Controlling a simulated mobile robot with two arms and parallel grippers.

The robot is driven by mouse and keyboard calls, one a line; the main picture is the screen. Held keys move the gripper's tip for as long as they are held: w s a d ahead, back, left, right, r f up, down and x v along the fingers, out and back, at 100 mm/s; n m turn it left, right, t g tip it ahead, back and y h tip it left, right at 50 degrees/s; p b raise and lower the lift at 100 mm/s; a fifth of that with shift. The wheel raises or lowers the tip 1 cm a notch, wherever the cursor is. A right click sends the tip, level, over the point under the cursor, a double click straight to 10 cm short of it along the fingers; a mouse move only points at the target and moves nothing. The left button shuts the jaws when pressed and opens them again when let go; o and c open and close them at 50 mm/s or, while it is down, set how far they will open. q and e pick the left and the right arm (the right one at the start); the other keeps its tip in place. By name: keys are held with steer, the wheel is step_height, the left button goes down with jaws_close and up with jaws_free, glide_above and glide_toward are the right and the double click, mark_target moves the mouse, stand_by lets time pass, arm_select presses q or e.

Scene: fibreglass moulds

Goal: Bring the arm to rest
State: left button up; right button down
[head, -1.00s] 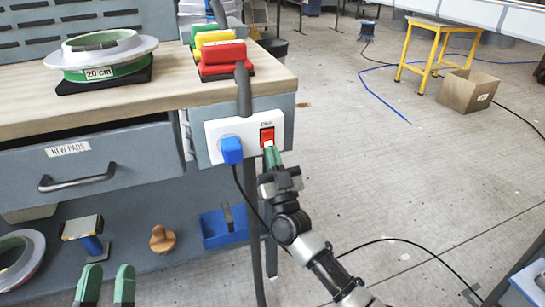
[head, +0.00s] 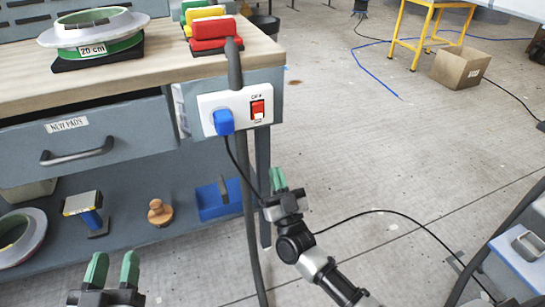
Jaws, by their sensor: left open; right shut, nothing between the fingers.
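My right gripper (head: 278,181), with green fingertips, is shut and empty. It hangs in front of the bench's right leg, below the white socket panel (head: 237,108) and apart from it. The panel on the bench end carries a red switch (head: 257,109) and a blue plug (head: 223,121) with a black cable. My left gripper (head: 114,270) is open and empty at the lower left, fingers pointing up, in front of the lower shelf.
The workbench (head: 180,70) holds a tape roll (head: 97,40) and coloured blocks (head: 208,33). A blue bin (head: 217,200) and a wooden knob (head: 160,212) sit on the shelf below. A cardboard box (head: 461,66) and yellow stool (head: 420,35) stand on open floor. Black cables cross the floor.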

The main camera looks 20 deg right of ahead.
arm_select(q)
steer(key=shift+f, duration=0.1)
arm_select(e)
steer(key=shift+s+f, duration=0.35)
steer(key=shift+f, duration=0.05)
